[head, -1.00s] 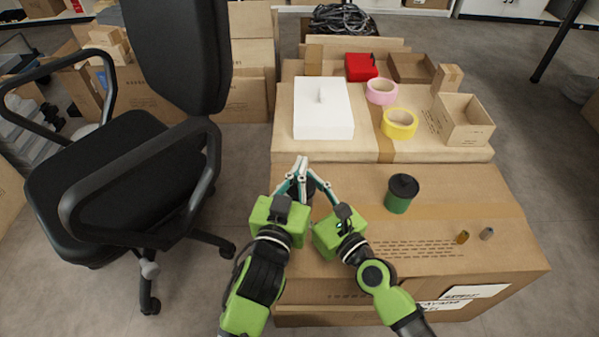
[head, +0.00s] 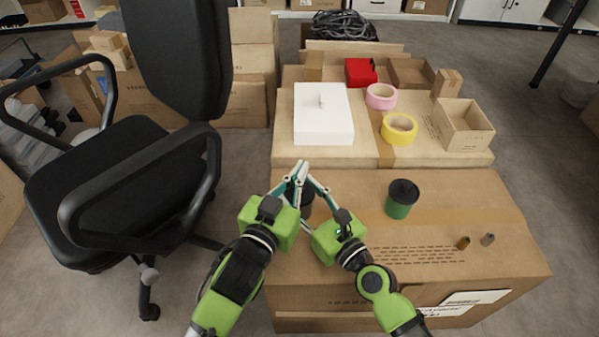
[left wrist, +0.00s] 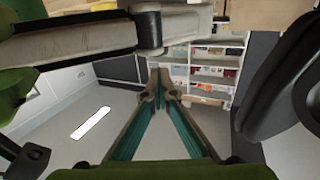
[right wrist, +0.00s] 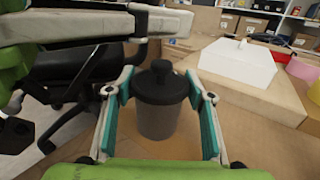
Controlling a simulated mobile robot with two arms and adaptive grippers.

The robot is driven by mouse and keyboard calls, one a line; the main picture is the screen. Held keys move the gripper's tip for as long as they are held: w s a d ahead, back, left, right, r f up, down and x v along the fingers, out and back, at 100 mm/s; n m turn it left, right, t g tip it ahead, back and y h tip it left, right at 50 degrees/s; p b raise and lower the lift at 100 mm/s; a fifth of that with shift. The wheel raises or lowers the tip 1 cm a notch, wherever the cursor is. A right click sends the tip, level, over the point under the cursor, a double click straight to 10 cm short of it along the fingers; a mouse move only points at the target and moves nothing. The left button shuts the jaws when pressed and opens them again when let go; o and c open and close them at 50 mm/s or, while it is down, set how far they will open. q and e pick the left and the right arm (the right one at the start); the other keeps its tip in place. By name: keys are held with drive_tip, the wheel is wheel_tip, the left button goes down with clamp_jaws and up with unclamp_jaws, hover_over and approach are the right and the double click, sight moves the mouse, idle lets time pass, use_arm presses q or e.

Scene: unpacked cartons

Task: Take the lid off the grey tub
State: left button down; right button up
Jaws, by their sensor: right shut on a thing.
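The grey tub (right wrist: 158,122) stands upright on the near carton, with its black knobbed lid (right wrist: 160,84) seated on top in the right wrist view. My right gripper (right wrist: 160,77) has a finger on each side of the tub and is shut on it. In the head view the tub (head: 306,198) is mostly hidden behind my grippers. My left gripper (left wrist: 160,88) is shut with its fingertips together and nothing between them. In the head view it is close beside the tub and the right gripper's fingers; whether it touches the lid cannot be told.
A green tub with a dark lid (head: 402,198) and two small cylinders (head: 463,242) stand on the near carton (head: 440,225). Behind are a white lidded box (head: 322,118), pink tape (head: 381,97), yellow tape (head: 399,128) and an open box (head: 464,125). A black chair (head: 120,185) stands left.

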use_arm(q)
drive_tip(key=c, duration=2.4)
unclamp_jaws()
drive_tip(key=shift+o, duration=0.2)
drive_tip(key=v, duration=1.2)
use_arm(e)
drive_tip(key=shift+r, duration=0.1)
drive_tip(key=o, duration=1.7)
